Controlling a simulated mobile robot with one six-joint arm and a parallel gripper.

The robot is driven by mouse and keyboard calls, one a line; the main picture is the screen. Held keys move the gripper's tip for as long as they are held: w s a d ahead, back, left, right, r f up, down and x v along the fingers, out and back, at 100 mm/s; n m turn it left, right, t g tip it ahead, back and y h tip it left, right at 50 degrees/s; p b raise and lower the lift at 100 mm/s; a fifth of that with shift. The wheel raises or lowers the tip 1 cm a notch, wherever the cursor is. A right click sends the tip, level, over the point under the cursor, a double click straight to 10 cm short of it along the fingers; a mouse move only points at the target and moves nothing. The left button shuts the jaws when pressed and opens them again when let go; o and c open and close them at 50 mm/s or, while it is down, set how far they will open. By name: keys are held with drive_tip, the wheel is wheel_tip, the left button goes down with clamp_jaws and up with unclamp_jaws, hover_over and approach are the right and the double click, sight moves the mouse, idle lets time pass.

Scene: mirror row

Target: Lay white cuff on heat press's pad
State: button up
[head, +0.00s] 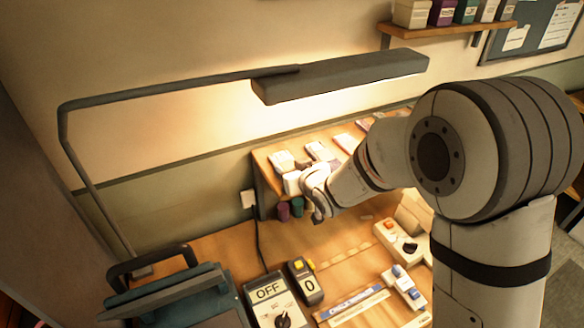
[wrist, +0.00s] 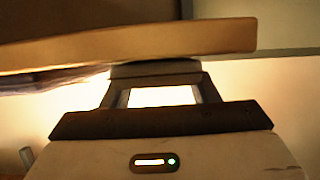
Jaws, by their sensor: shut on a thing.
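My gripper (head: 314,208) is at the front left end of the wooden shelf. A small white piece, which looks like the white cuff (head: 292,183), shows just left of it. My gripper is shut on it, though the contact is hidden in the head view. In the wrist view my gripper (wrist: 156,72) has its dark fingers together, with a wooden edge across the tips; the cuff cannot be made out there. The heat press (head: 165,298) looks to be the teal machine with a dark handle at lower left. Its pad cannot be made out clearly.
The wooden shelf (head: 263,178) holds several folded pieces, with purple and teal spools (head: 297,207) below. A lamp (head: 340,76) hangs above.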

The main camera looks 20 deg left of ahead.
drive_tip(key=shift+f, duration=0.15)
drive_tip(key=o, duration=1)
drive_tip(key=shift+s+d+r, duration=0.1)
drive_tip(key=shift+r, duration=0.15)
drive_tip(key=b+v, duration=0.2)
drive_tip(key=v, duration=1)
drive_tip(key=shift+f, duration=0.1)
